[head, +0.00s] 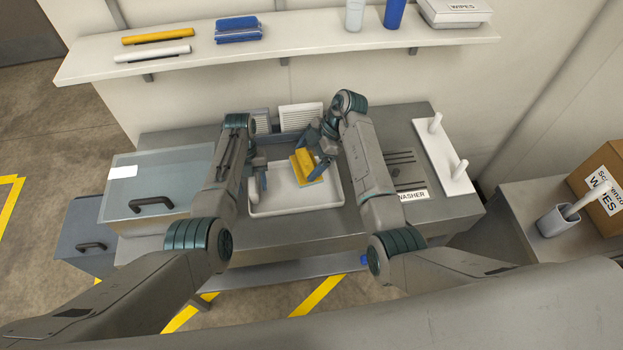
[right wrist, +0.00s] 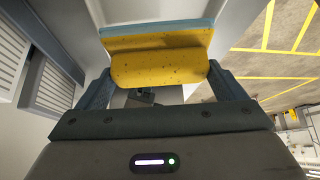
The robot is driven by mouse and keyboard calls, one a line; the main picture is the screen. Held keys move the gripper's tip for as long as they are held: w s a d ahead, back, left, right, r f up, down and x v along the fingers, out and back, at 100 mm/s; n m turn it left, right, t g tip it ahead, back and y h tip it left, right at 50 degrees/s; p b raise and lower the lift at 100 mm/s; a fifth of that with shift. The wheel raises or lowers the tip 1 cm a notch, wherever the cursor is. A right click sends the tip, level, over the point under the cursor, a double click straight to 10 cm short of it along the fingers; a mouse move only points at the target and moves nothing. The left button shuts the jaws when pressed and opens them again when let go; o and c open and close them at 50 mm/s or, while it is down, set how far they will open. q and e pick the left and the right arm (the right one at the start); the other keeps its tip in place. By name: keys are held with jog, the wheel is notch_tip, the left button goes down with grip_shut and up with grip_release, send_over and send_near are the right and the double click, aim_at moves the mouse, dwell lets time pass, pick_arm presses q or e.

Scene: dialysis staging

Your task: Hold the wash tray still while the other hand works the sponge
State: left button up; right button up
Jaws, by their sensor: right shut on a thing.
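The white wash tray (head: 290,200) lies on the grey counter in the middle of the head view. The yellow sponge (head: 305,166), with a thin pale blue layer, is over the tray's right half. My right gripper (head: 317,160) is shut on the sponge; the right wrist view shows the sponge (right wrist: 160,62) between its two fingers. Whether the sponge touches the tray floor is unclear. My left gripper (head: 258,184) points down at the tray's left wall. Its fingers are small and partly hidden by my arm, so its grip on the wall cannot be told.
A lidded grey bin (head: 155,180) stands left of the tray. A washer panel (head: 405,170) and a white rack with two pegs (head: 445,155) are to the right. A shelf (head: 290,43) runs above the back. A cardboard wipes box (head: 600,180) stands far right.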

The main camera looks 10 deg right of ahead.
pick_arm(q)
jog(key=shift+o, duration=1.3)
jog(key=shift+r+p, duration=1.55)
jog(key=shift+p, duration=0.1)
pick_arm(e)
jog(key=shift+r, duration=1.65)
pick_arm(q)
jog(key=shift+r+p, duration=0.3)
jog(key=shift+r, duration=0.95)
pick_arm(e)
jog(key=shift+r, duration=0.3)
pick_arm(q)
jog(key=shift+r, duration=1.2)
